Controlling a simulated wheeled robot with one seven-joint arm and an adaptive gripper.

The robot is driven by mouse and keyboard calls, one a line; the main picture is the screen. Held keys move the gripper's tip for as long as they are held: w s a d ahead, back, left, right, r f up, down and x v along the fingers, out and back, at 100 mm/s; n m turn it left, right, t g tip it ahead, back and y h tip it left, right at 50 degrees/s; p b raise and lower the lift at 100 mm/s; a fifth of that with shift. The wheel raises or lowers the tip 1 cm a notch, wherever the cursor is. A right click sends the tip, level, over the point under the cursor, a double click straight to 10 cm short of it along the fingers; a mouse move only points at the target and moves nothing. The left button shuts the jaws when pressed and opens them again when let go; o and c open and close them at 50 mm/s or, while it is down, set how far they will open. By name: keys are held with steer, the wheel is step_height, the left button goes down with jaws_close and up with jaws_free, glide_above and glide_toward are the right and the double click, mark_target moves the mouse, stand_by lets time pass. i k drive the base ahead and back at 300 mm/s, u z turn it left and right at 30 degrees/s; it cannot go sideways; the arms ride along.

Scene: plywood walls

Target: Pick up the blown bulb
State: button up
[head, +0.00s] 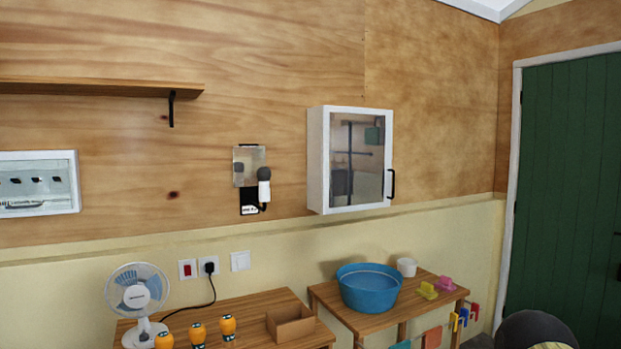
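A dark grey bulb (265,174) sits upright on top of a white lamp holder (264,192) on the plywood wall. It looks darkened and unlit, and it is the only thing in view that looks like a blown bulb. The holder is on a black bracket with a small white label, and a clear or mirror-like panel (247,160) is just behind and to the left. My gripper is not in view, so nothing shows near the bulb.
Below, a wooden table holds a fan (138,296), orange figures (197,333) and an open brown box (289,325). A second table holds a blue basin (369,288). A white-framed cabinet (318,160) is right of the lamp. A shelf (90,87) juts out upper left.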

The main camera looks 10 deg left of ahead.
mark_target(263, 173)
steer(key=z, duration=0.1)
steer(key=i, duration=0.7)
steer(key=u, duration=0.75)
steer(key=i, duration=0.55)
steer(key=u, duration=0.55)
